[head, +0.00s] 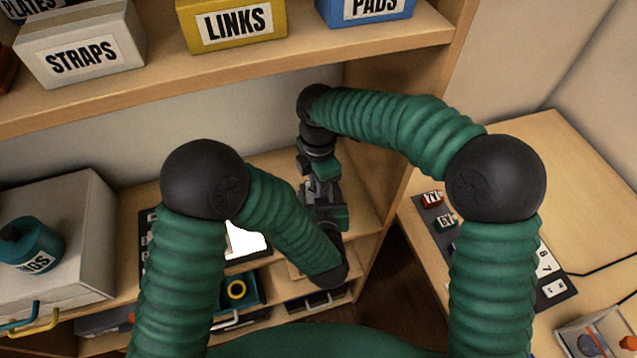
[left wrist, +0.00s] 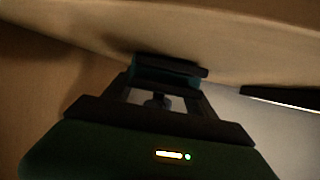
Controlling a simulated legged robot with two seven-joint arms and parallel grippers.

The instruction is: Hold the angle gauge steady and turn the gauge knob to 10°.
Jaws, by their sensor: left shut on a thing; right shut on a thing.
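My right gripper (head: 322,190) points down over the wooden shelf at the middle of the head view. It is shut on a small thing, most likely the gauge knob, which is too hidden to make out. My left gripper meets it from below and is mostly hidden in the head view by my own arm. In the left wrist view my left gripper (left wrist: 168,78) is shut on a dark teal block (left wrist: 165,70), most likely the angle gauge, close against a pale wooden surface. The gauge's dial and its reading do not show.
The upper shelf (head: 240,68) holds boxes marked STRAPS (head: 82,55), LINKS (head: 235,22) and PADS (head: 365,8). A grey case (head: 70,225) stands at left. The right-hand table (head: 530,165) has free room at the back.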

